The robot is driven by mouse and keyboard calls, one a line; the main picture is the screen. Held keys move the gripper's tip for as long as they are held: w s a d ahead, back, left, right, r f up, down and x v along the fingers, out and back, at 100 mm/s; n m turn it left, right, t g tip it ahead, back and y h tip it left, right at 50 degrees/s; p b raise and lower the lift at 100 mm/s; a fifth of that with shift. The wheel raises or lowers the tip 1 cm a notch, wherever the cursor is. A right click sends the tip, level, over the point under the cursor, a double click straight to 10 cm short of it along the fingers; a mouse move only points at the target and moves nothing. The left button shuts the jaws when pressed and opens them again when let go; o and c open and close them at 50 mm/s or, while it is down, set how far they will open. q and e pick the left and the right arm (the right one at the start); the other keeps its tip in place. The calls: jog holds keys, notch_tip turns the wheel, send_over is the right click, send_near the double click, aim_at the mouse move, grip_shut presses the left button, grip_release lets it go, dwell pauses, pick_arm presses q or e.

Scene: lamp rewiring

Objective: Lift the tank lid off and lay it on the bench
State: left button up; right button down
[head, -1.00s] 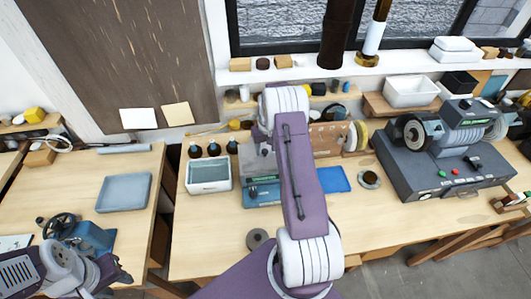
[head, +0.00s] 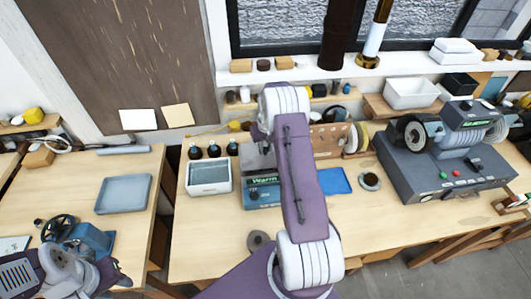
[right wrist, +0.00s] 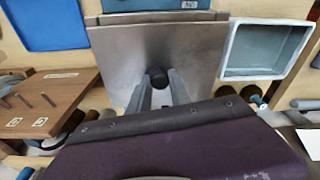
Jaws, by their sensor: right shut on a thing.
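The tank (head: 263,193) stands on the bench behind my right arm, with a blue front and a green display that seems to read "Warm". Its grey metal lid (head: 256,160) shows partly beside the arm. In the right wrist view the lid (right wrist: 195,45) is a flat grey plate with a dark round knob (right wrist: 157,75). My right gripper (right wrist: 158,84) is shut on that knob; my arm hides it in the head view. I cannot tell whether the lid is clear of the tank. My left gripper (head: 112,274) is low at the left, its fingers unclear.
A white-rimmed basin (head: 208,189) stands left of the tank, with dark bottles behind it. A blue tray (head: 335,181) and a wooden rack (head: 328,140) are to the right. A large grinder-like machine (head: 445,165) stands farther right. The bench front (head: 212,235) is mostly clear.

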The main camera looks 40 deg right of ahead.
jog(key=r, duration=0.1)
jog(key=b, duration=0.1)
jog(key=s+r, duration=0.1)
jog(key=shift+d+r+b, duration=0.3)
jog(key=shift+d, duration=0.05)
jog(key=s+d+r+b, duration=0.3)
jog(key=s+r, duration=0.3)
jog(key=s, duration=0.3)
jog(key=shift+s+d+r, duration=0.3)
jog(key=shift+d, duration=0.45)
